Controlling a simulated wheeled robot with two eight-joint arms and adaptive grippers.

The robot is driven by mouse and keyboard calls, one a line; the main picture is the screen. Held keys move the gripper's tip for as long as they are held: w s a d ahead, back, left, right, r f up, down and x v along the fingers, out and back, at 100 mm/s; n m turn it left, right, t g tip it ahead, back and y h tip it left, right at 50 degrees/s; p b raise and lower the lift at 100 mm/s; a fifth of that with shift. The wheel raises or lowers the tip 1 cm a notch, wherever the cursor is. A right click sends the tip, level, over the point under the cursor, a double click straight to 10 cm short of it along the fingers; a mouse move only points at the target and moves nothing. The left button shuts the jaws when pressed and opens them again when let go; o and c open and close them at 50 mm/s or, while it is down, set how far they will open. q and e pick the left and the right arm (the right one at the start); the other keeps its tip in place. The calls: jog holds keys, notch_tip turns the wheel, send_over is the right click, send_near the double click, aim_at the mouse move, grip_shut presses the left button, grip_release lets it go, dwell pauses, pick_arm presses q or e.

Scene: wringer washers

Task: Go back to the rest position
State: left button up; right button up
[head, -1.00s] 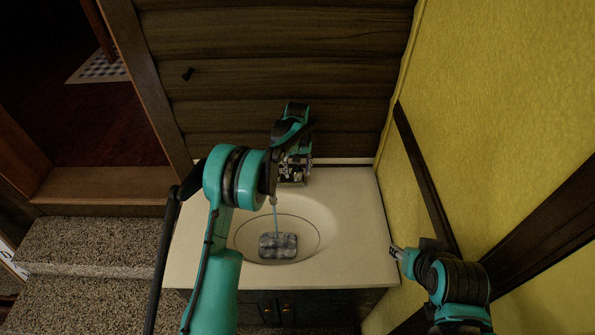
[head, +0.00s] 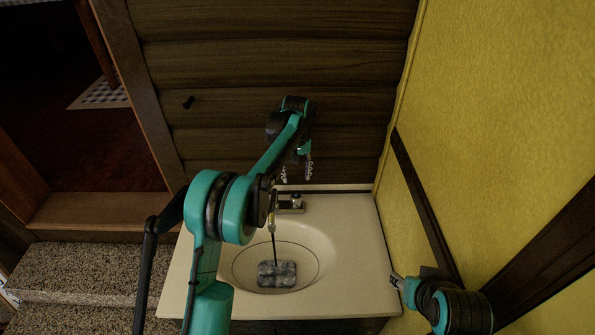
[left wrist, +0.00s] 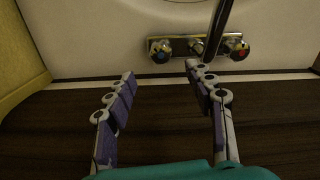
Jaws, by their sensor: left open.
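My left gripper (head: 297,172) is open and empty. It is above and behind the faucet (head: 291,204), in front of the brown wood wall. In the left wrist view its two fingers (left wrist: 160,72) are spread apart with nothing between them. That view shows the chrome faucet (left wrist: 182,46) beyond the fingertips, with a blue-marked and a red-marked knob, apart from the fingers. My right gripper (head: 397,281) is low at the right, beside the counter edge; its jaws are too small to read.
A cream counter with a round sink (head: 310,252) stands below my left arm. A grey mottled block (head: 277,273) lies in the basin, under a thin dark line from the spout. A yellow wall (head: 500,120) is close on the right. Speckled steps (head: 80,270) are at the left.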

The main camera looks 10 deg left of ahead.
pick_arm(q)
jog(key=s+a+r+m+t+b, duration=0.1)
jog(key=s+r+t, duration=0.1)
jog(key=s+r, duration=0.5)
jog(key=s+a+r+m+t, duration=0.15)
jog(key=s+r, duration=0.25)
jog(key=s, duration=0.7)
jog(key=s+f+m+t, duration=0.1)
jog(key=s+f+t, duration=0.1)
jog(key=s, duration=0.6)
jog(key=s+a+f+t+b, duration=0.1)
jog(key=s+f, duration=0.3)
jog(key=s, duration=0.4)
jog(key=shift+s+a+f+m+t, duration=0.15)
jog(key=shift+s+f+m+t, duration=0.2)
